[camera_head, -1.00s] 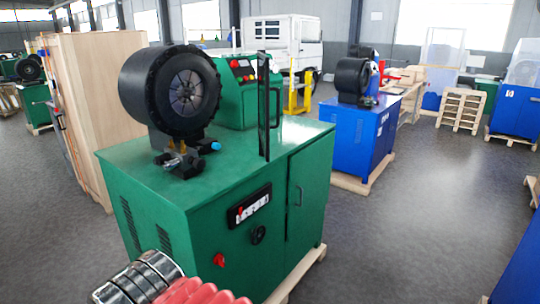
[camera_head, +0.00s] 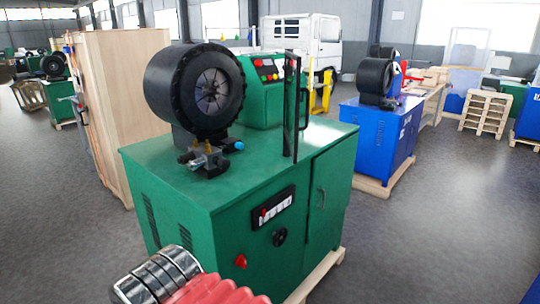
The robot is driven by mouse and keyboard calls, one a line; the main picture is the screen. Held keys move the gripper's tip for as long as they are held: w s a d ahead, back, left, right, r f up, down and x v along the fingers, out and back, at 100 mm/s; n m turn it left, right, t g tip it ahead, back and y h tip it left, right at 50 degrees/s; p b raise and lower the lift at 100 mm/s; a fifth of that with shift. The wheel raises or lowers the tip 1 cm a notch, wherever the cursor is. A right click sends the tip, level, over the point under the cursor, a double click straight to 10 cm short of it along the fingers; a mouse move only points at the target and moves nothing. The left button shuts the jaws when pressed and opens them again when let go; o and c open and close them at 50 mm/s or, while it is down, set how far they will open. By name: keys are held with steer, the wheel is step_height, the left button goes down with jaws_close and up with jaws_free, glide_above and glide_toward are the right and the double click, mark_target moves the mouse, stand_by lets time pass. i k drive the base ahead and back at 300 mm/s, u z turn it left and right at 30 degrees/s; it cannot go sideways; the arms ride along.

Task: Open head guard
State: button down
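The green crimping machine (camera_head: 225,205) stands in the centre, with a round black crimping head (camera_head: 195,90) on its top. A thin, dark upright guard frame (camera_head: 291,105) with a bar handle on its right side stands at the right of the head, on the cabinet's top. It is seen almost edge-on, apart from the head's face, which shows uncovered. My gripper is not in view. A chrome-ringed part (camera_head: 158,277) with red ribs (camera_head: 218,290) shows at the bottom edge; I cannot tell whether it is mine.
A tall wooden crate (camera_head: 125,100) stands close at the left of the machine. A blue crimping machine (camera_head: 378,135) is behind to the right, with a wooden pallet stack (camera_head: 485,112) farther back. Grey floor (camera_head: 430,230) is open at the right front.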

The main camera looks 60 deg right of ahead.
mark_target(292, 62)
steer(key=i, duration=0.9)
steer(key=z, duration=0.05)
